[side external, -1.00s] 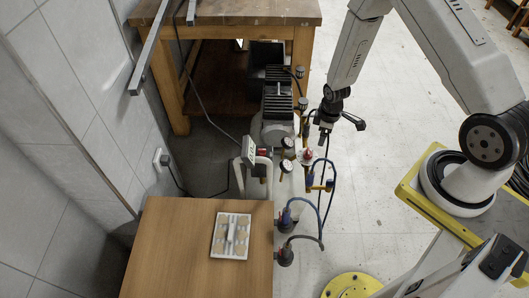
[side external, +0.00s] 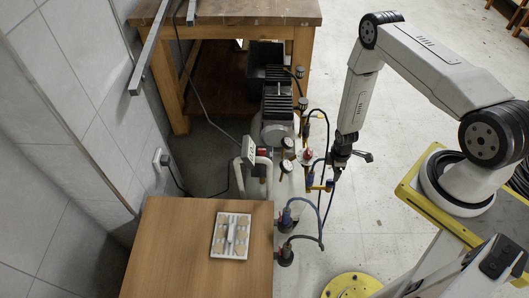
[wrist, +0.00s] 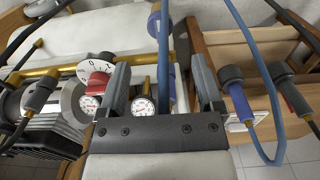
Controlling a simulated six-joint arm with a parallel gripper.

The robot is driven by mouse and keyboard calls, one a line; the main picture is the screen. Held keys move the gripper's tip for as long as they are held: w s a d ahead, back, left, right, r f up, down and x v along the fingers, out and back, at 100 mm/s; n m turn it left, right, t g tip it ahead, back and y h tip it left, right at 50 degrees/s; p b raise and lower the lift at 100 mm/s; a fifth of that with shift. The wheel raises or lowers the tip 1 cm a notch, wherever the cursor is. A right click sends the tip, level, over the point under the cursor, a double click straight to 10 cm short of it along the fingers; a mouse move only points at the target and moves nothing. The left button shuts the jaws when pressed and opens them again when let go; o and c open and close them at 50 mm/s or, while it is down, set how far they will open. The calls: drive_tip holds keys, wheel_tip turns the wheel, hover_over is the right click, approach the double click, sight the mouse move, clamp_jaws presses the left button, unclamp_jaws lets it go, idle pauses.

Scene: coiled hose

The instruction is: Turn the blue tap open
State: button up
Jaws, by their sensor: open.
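My gripper (side external: 337,172) points down beside the pipework in the side external view. In the wrist view my gripper (wrist: 160,64) is open, its two dark fingers apart. A blue hose (wrist: 165,45) runs lengthwise through the gap between them, and I cannot tell whether it touches either finger. A small blue part (wrist: 153,24) sits beyond the fingertips by the brass pipe; it may be the blue tap, partly hidden by the hose. In the side external view a blue part (side external: 329,184) shows just below my gripper. I cannot tell how the tap is turned.
A red knob with a numbered white dial (wrist: 97,76) is left of my fingers. Pressure gauges (side external: 286,166) and a brass pipe (wrist: 60,71) are close by. Blue-collared hose fittings (side external: 286,216) sit beside the wooden table (side external: 180,250). Open floor lies to the right.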

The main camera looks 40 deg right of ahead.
sight(331, 180)
drive_tip(key=shift+f, duration=0.2)
drive_tip(key=shift+f, duration=3.7)
clamp_jaws()
